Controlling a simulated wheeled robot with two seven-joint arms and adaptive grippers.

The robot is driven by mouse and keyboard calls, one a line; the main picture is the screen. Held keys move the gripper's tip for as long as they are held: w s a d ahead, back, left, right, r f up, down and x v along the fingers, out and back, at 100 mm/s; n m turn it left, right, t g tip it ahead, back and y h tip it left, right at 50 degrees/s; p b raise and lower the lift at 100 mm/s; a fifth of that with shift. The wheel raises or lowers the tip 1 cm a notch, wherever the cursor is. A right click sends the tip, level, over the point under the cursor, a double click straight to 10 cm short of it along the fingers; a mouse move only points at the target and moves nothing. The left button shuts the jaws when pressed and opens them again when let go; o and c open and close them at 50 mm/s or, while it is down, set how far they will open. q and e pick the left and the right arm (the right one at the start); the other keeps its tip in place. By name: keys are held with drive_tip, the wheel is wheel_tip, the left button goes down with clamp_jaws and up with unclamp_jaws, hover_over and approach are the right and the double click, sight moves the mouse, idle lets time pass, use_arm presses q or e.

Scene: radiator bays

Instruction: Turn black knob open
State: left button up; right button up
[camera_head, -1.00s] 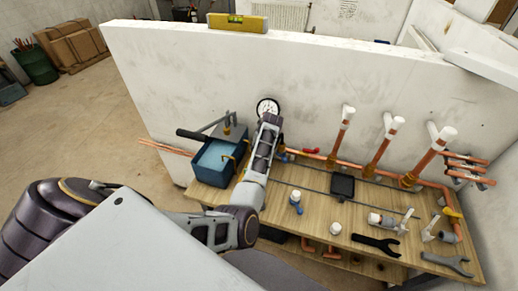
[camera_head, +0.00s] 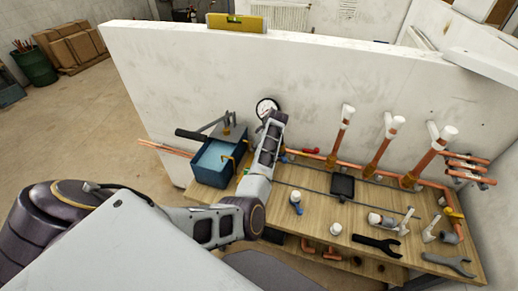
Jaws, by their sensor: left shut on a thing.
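My left gripper (camera_head: 275,119) reaches over the wooden bench to the pipework just below the round white gauge (camera_head: 266,107) at the wall. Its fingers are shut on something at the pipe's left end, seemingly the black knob. The knob itself is hidden behind the gripper and wrist, so its turn cannot be read. A blue handle (camera_head: 282,156) and a red handle (camera_head: 311,151) show just right of the gripper on the copper pipe (camera_head: 324,158). My right gripper is out of view.
A blue water tank (camera_head: 213,164) stands left of my wrist. Three white-capped copper risers (camera_head: 380,145) stand along the wall to the right. The wooden bench (camera_head: 315,207) holds a black square tray (camera_head: 342,187), fittings and a black wrench (camera_head: 377,244).

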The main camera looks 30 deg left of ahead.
use_arm(q)
drive_tip(key=o, duration=1)
drive_tip(key=shift+r, duration=0.1)
drive_tip(key=v, duration=1.1)
drive_tip(key=shift+d+r, duration=0.15)
drive_tip(key=shift+r, duration=0.25)
